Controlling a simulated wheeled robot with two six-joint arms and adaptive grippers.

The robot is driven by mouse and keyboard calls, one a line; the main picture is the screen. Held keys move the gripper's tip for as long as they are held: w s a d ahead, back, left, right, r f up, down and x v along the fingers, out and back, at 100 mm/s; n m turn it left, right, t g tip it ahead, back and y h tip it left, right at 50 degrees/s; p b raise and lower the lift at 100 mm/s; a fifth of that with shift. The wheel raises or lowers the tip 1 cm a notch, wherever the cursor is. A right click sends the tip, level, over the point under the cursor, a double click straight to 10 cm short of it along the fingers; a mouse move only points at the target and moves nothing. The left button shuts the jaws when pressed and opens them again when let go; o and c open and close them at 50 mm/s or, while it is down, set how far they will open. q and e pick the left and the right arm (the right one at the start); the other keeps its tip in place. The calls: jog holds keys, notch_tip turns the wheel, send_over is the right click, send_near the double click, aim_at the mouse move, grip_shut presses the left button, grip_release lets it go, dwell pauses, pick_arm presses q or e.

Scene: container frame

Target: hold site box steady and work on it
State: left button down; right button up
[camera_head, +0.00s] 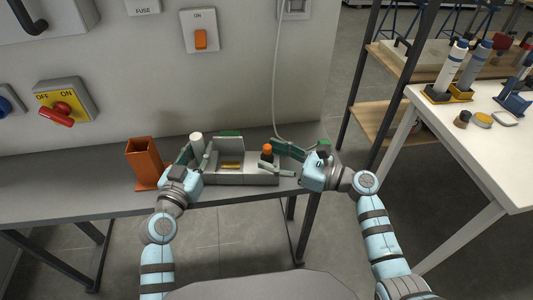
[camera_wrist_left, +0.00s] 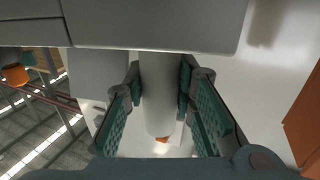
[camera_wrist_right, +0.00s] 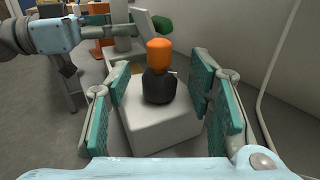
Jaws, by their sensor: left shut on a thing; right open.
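The grey site box (camera_head: 262,179) sits on the dark shelf. It has an open middle section with a brass-coloured piece (camera_head: 231,166) inside and a raised panel behind it. A white cylinder (camera_head: 196,138) stands at its left end. My left gripper (camera_head: 196,154) is shut on this cylinder, which also shows between its fingers in the left wrist view (camera_wrist_left: 160,95). An orange-topped black knob (camera_wrist_right: 159,85) sits on the box's right block (camera_wrist_right: 160,120). My right gripper (camera_wrist_right: 160,80) is open, its fingers on either side of the knob, with visible gaps.
An orange open-topped holder (camera_head: 146,165) stands left of the box. The wall carries a yellow switch with a red handle (camera_head: 63,108) and an orange rocker switch (camera_head: 201,39). A cable (camera_head: 277,80) hangs behind my right gripper. A white table (camera_head: 490,160) stands at right.

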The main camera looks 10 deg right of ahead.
jog(key=shift+x, duration=1.05)
jog(key=shift+c, duration=0.4)
grip_shut()
jog(key=shift+s+m+t+h, duration=0.1)
jog(key=shift+m+t+h, duration=0.3)
jog(key=shift+t, duration=0.2)
jog(key=shift+m+t+h, duration=0.9)
jog(key=shift+t, duration=0.2)
jog(key=shift+m+t+h, duration=1.4)
jog(key=shift+m+h, duration=0.3)
jog(key=shift+h, duration=0.4)
